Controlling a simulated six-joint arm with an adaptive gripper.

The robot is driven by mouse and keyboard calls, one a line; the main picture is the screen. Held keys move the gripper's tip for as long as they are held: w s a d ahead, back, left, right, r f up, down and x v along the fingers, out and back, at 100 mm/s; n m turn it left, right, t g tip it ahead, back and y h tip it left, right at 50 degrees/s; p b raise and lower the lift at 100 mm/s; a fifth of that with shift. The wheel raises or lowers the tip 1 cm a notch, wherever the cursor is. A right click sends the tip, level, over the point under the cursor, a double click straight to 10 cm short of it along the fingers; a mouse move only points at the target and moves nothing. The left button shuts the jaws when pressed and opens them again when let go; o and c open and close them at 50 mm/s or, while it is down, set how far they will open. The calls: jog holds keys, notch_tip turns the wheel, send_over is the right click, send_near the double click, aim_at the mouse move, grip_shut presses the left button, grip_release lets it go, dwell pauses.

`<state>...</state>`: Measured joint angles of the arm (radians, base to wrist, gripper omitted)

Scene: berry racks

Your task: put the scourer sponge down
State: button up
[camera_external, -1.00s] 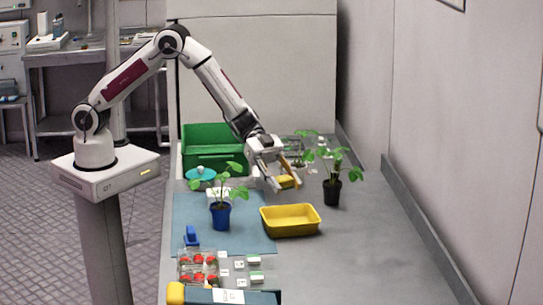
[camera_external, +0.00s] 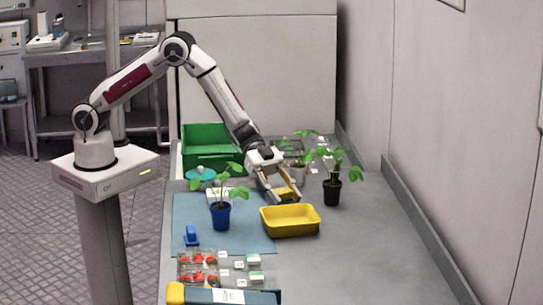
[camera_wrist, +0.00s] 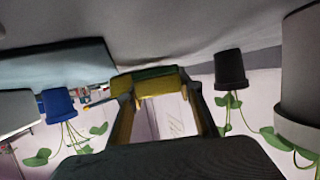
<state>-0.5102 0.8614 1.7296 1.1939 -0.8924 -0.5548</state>
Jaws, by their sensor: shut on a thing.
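The scourer sponge (camera_external: 287,193), yellow, is held between the fingers of my gripper (camera_external: 283,196), just behind the yellow tray (camera_external: 291,231) in the external view. In the wrist view the sponge (camera_wrist: 150,73) shows yellow with a green layer, across the tips of my gripper (camera_wrist: 160,88). My gripper is shut on it. Whether the sponge touches the bench is not clear, as the fingers partly cover it.
A plant in a blue pot (camera_external: 220,216) stands left on a blue mat (camera_external: 250,240). A plant in a black pot (camera_external: 332,193) stands right. A green crate (camera_external: 205,160) is behind left. Berry boxes (camera_external: 198,268) lie in front. The right bench is clear.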

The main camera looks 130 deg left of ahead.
jog(key=shift+f, duration=0.15)
jog(key=shift+s+f, duration=0.1)
jog(key=shift+f, duration=0.2)
jog(key=o, duration=0.8)
jog(key=shift+r, duration=0.35)
jog(key=v, duration=1.2)
jog(key=shift+a+r, duration=0.1)
jog(key=shift+r, duration=0.2)
jog(key=shift+r, duration=0.1)
